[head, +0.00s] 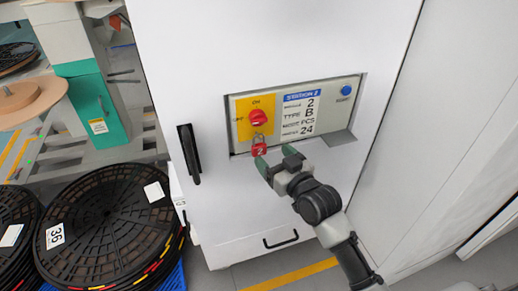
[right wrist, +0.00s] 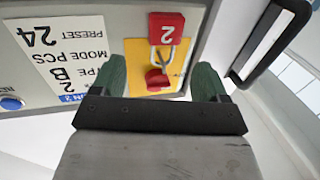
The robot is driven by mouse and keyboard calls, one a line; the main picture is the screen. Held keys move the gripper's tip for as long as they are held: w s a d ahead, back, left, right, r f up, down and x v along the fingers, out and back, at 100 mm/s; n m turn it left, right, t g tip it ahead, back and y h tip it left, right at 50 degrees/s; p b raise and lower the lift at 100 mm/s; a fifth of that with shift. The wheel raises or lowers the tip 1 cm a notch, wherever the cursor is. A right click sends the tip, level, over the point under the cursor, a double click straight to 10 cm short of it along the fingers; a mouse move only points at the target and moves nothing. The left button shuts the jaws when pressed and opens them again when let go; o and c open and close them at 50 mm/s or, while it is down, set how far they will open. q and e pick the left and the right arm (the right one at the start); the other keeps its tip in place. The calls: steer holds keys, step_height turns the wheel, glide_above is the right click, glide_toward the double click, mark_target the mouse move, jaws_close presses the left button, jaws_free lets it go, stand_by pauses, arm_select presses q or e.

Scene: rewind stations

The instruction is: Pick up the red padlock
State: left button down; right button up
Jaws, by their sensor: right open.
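The red padlock (head: 259,150) marked 2 hangs by its grey shackle just below the red rotary switch (head: 258,117) on the yellow plate. In the right wrist view, which is upside down, the padlock (right wrist: 166,28) shows at the top, with the red switch (right wrist: 157,80) below it. My right gripper (head: 276,158) is open and empty, just below and right of the padlock in the head view. In the wrist view its green fingers (right wrist: 160,80) stand wide apart, and the padlock is beyond their tips. I see no contact. My left gripper is not in view.
The control panel (head: 335,118) is set in a white cabinet (head: 280,45), with a blue button (head: 346,90) at its right. A black door handle (head: 189,154) sticks out at the left.

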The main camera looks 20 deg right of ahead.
mark_target(262, 145)
steer(key=x, duration=0.5)
steer(key=shift+w+a+r, duration=0.1)
steer(key=shift+a+r, duration=0.2)
steer(key=shift+r, duration=0.1)
steer(key=c, duration=1.1)
steer(key=shift+r, duration=0.15)
